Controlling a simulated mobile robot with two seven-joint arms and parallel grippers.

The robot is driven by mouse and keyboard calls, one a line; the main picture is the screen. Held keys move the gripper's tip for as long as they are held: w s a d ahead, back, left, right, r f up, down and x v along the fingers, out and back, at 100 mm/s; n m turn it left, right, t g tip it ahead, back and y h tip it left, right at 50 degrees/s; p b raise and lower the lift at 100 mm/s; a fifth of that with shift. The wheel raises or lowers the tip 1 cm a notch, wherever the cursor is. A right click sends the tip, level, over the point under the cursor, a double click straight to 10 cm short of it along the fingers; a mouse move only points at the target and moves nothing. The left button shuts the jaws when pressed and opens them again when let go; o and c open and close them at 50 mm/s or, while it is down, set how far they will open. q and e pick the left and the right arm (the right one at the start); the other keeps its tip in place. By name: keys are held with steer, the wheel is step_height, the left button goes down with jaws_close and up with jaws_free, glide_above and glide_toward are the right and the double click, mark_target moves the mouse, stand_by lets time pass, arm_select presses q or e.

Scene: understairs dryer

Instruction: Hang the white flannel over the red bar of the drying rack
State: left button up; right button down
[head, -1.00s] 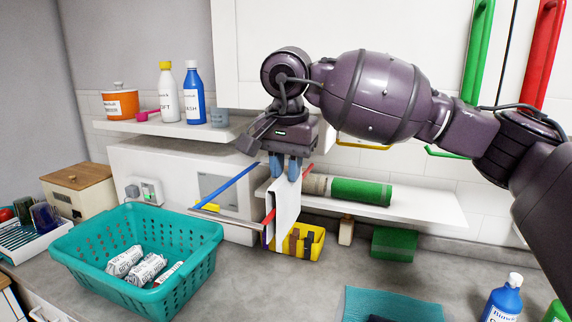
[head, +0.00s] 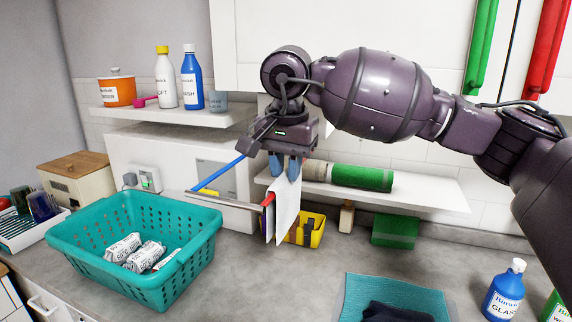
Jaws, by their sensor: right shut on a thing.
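The white flannel (head: 286,212) hangs down in two layers at the red bar (head: 268,199) of the drying rack (head: 228,199). Only the near end of the red bar shows; the flannel hides the rest. The flannel looks draped over the bar, one layer on each side. My right gripper (head: 285,174) is above the bar, shut on the flannel's top edge. The rack's blue bar (head: 222,171) runs on the left and its grey bar crosses the front. My left gripper is not in view.
A teal basket (head: 78,247) with several wrapped packs stands at the left. A yellow bin (head: 317,231) is behind the flannel. A shelf (head: 430,193) with a green roll (head: 362,178) runs behind. A teal mat (head: 352,297) with dark cloth and a blue bottle (head: 503,292) are in front right.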

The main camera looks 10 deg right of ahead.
steer(key=c, duration=0.9)
jaws_free()
